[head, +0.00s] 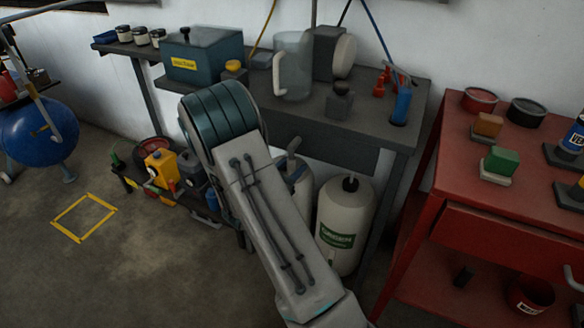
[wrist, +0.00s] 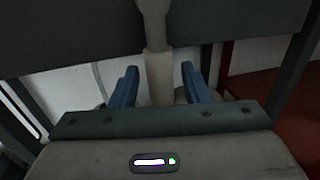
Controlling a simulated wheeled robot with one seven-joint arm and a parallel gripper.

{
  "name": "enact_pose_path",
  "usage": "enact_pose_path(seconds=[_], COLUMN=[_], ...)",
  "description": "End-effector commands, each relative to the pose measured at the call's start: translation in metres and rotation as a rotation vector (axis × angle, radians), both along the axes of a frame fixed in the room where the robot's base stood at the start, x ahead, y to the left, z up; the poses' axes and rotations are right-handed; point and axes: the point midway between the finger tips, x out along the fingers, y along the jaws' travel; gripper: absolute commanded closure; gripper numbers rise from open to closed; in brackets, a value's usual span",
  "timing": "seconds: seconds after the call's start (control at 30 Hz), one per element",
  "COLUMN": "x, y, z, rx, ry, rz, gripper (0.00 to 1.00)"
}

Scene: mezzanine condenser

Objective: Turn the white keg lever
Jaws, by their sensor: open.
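In the head view a white keg (head: 298,184) stands under the grey bench, partly hidden behind my arm. A short grey lever (head: 293,146) sticks up at its top. In the wrist view a pale upright bar (wrist: 155,32), which looks like the lever, runs down between the two blue fingers of my gripper (wrist: 159,82). The fingers are apart, one on each side of it, with a gap showing on both sides. I cannot tell the depth between fingertips and bar.
A second white keg (head: 345,225) with a green label and black cap stands to the right. The grey bench (head: 350,125) overhangs both kegs. A red cabinet (head: 480,215) is at the right. The floor at left is open around a yellow square (head: 84,217).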

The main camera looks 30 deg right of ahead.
Motion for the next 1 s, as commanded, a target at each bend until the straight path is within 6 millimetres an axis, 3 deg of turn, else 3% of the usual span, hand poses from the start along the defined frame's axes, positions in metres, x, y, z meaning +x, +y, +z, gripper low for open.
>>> enact_pose_path(seconds=[0.07,0.2,0.57,1.0], x=[0.0,0.0,-0.002,-0.019], y=[0.0,0.0,-0.002,-0.014], z=[0.0,0.0,0.001,0.009], rx=[0.0,0.0,-0.021,-0.209], ry=[0.0,0.0,0.025,0.268], rz=[0.0,-0.001,-0.002,0.0], gripper=[0.63,1.0,1.0,1.0])
